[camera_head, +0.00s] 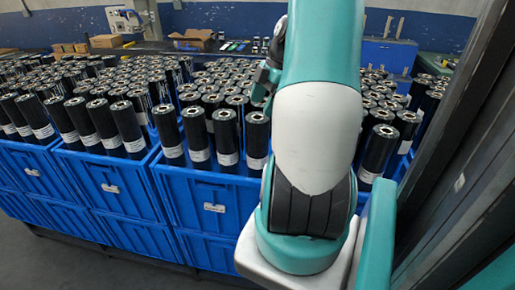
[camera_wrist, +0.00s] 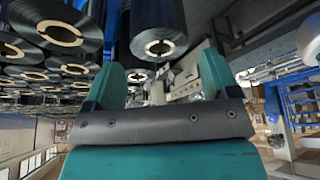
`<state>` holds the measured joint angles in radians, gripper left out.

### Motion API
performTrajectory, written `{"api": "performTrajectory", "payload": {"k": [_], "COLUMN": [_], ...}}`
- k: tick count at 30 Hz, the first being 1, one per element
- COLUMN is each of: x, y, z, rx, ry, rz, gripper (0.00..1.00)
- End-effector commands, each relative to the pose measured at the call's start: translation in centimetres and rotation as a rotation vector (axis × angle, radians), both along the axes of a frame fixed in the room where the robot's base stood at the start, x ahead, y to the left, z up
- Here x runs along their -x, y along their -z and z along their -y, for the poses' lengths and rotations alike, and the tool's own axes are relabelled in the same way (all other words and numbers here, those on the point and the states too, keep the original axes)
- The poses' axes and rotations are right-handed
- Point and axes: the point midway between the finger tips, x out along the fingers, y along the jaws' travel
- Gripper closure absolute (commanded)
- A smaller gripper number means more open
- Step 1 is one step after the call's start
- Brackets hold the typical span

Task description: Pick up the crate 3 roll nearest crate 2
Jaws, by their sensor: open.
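Black rolls with pale core ends and white labels stand upright in blue crates in the head view; one roll (camera_head: 225,137) stands in the front row of the crate (camera_head: 205,192) left of my arm. A blue crate (camera_head: 112,180) adjoins it on the left. The crate tags are too small to read, so I cannot tell which is crate 3 or crate 2. In the wrist view, my gripper (camera_wrist: 165,68) is open with teal fingers apart. A roll end (camera_wrist: 160,42) shows beyond and between the fingertips, apparently not gripped. In the head view my arm hides most of the gripper.
Other rolls (camera_wrist: 58,32) crowd the left of the wrist view, which looks inverted. A dark frame (camera_head: 450,150) stands close on the right of the head view. A bench with cardboard boxes (camera_head: 192,38) is at the back. Grey floor is free at front left.

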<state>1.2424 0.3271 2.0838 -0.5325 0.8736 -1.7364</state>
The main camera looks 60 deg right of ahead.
Motion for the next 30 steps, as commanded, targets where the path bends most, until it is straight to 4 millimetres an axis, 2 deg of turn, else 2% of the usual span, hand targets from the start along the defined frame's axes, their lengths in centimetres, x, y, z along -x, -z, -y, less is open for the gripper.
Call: {"api": "performTrajectory", "payload": {"k": [8,16,24,25,30], "x": [-0.6,-1.5,-1.6,-1.6,-1.6], "y": [1.9,5.5,6.1,6.1,6.0], "z": [-0.8,-1.9,-2.0,-2.0,-2.0], "rx": [-0.003,-0.003,0.001,0.001,0.001], "ry": [-0.001,0.001,0.002,0.002,0.002], "rz": [-0.003,-0.002,-0.001,-0.001,-0.001], "gripper": [0.19,0.19,0.19,0.22,0.61]}}
